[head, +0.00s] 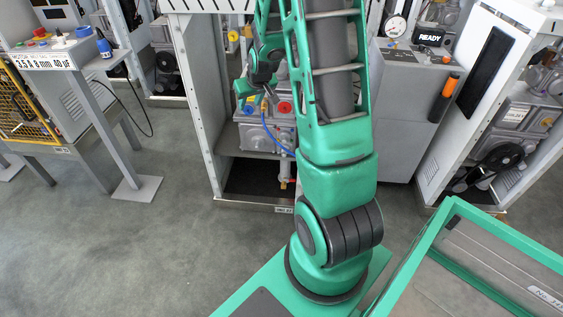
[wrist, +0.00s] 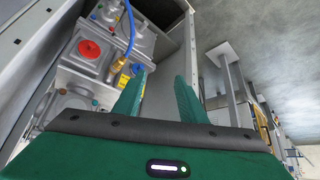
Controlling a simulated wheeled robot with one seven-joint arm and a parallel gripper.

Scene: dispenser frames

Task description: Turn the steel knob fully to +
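I cannot pick out a steel knob with a + mark for certain in either view. An open cabinet (head: 207,100) stands ahead of my arm, with grey dispenser units inside. A round red knob (head: 285,107) sits on a unit there, with a yellow part (head: 248,110) to its left. The red knob also shows in the wrist view (wrist: 90,49), at upper left. My gripper (head: 258,92) is in front of these units. In the wrist view its two green fingers (wrist: 159,92) are spread apart with nothing between them. My arm hides part of the cabinet's inside.
A blue hose (head: 268,132) hangs across the units. A console with coloured buttons (head: 58,42) stands at left. A grey cabinet with a READY display (head: 429,40) and an orange handle (head: 443,97) is at right. Bare floor (head: 130,245) lies at front left.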

